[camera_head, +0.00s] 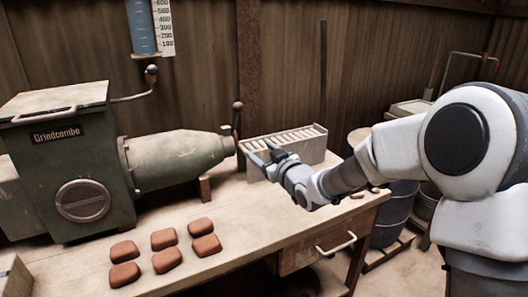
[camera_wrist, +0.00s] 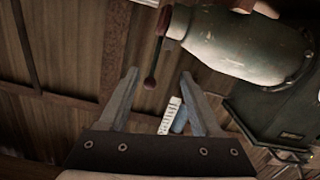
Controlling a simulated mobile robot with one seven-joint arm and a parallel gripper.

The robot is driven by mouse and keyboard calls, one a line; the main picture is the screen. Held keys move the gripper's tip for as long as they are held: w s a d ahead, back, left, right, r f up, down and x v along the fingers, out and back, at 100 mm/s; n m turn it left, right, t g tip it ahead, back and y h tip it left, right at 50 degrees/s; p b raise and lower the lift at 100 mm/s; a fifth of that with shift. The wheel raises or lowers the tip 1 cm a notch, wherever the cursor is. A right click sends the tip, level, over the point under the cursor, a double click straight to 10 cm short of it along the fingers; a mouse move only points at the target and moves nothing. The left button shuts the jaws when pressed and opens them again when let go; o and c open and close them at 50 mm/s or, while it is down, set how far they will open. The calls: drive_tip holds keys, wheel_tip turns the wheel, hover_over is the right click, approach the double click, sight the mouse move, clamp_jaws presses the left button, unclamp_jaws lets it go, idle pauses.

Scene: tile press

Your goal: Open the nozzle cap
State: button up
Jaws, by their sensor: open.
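The green machine's tapered nozzle (camera_head: 180,158) points right on the bench in the head view. It shows upside down at upper right in the wrist view (camera_wrist: 235,45). The nozzle cap (camera_head: 229,146) is at its narrow end, a reddish-brown plate in the wrist view (camera_wrist: 178,22) lying against the nozzle mouth. A thin lever with a dark red ball knob (camera_head: 238,105) stands up beside the cap. In the wrist view the knob (camera_wrist: 150,83) appears between the fingertips. My gripper (camera_head: 262,153) is open and empty, just right of the cap; no contact is visible.
A grey slotted rack (camera_head: 300,147) stands close behind my gripper. Several red clay pieces (camera_head: 163,240) lie at the bench front. A blue barrel (camera_head: 392,212) stands right of the bench (camera_head: 235,232).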

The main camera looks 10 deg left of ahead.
drive_tip(key=shift+s+d, duration=0.3)
drive_tip(key=shift+s, duration=0.05)
